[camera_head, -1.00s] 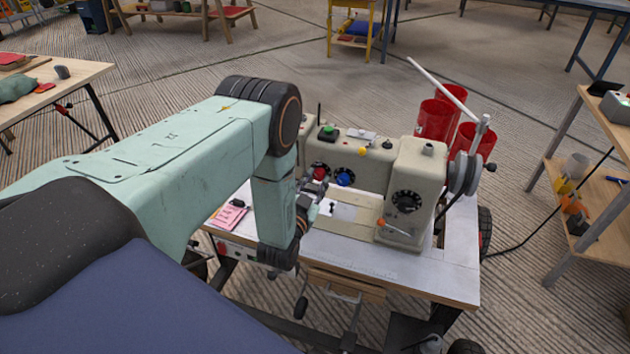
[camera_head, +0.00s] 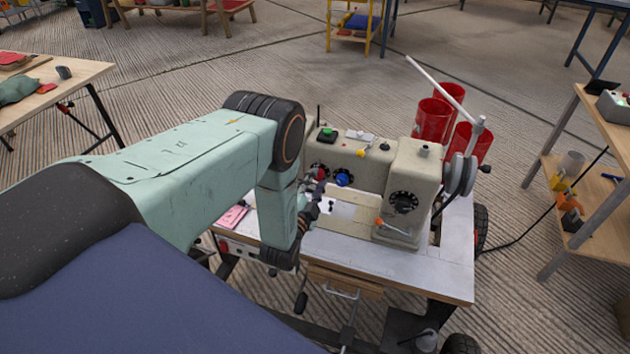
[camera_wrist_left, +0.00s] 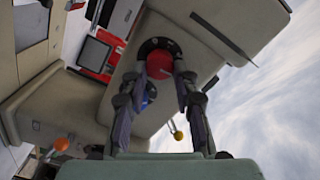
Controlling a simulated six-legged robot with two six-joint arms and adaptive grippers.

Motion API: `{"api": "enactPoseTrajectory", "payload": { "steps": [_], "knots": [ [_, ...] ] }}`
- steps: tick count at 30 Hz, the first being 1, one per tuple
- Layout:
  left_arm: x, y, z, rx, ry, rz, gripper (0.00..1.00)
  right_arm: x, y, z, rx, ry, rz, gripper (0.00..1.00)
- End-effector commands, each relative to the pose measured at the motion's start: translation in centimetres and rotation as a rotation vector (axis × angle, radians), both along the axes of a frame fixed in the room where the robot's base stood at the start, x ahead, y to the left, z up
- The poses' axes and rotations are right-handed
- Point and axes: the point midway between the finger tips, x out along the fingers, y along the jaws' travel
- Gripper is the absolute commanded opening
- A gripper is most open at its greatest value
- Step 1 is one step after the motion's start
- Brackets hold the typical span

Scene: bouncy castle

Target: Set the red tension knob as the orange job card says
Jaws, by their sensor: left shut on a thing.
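The red knob (camera_head: 321,172) sits on the front of a beige sewing machine (camera_head: 362,158), left of a blue knob (camera_head: 343,179). In the left wrist view the red knob (camera_wrist_left: 160,66) lies between the fingertips of my left gripper (camera_wrist_left: 162,78), which is shut on it. My left gripper (camera_head: 314,190) also shows in the head view, partly hiding the knob's dial. A pink card (camera_head: 232,217) lies on the machine table, partly hidden by my arm; its writing is too small to read. I see no clearly orange card. My right gripper is not in view.
An orange lever (camera_head: 380,222) and a black dial (camera_head: 403,202) are on the machine's right end. Red cylinders (camera_head: 433,120) stand behind it. A wooden shelf (camera_head: 565,170) is at the right. The white table top (camera_head: 350,250) is clear in front.

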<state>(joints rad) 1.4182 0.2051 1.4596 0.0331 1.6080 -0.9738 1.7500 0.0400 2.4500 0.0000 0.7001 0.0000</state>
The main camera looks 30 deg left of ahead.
Motion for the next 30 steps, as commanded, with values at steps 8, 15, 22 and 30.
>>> {"api": "enactPoseTrajectory", "payload": {
  "steps": [8,15,22,30],
  "knots": [
    [-0.02,-0.04,-0.05,0.04,0.01,-0.001,0.0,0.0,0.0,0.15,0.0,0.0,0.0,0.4],
    [-0.03,-0.04,-0.07,0.041,0.011,-0.001,0.0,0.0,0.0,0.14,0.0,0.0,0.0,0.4],
    [-0.03,-0.04,-0.06,0.04,0.01,-0.001,0.4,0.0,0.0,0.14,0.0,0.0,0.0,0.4],
    [-0.01,-0.03,-0.03,0.04,0.01,0.0,0.52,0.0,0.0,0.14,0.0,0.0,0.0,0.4]
  ]
}}
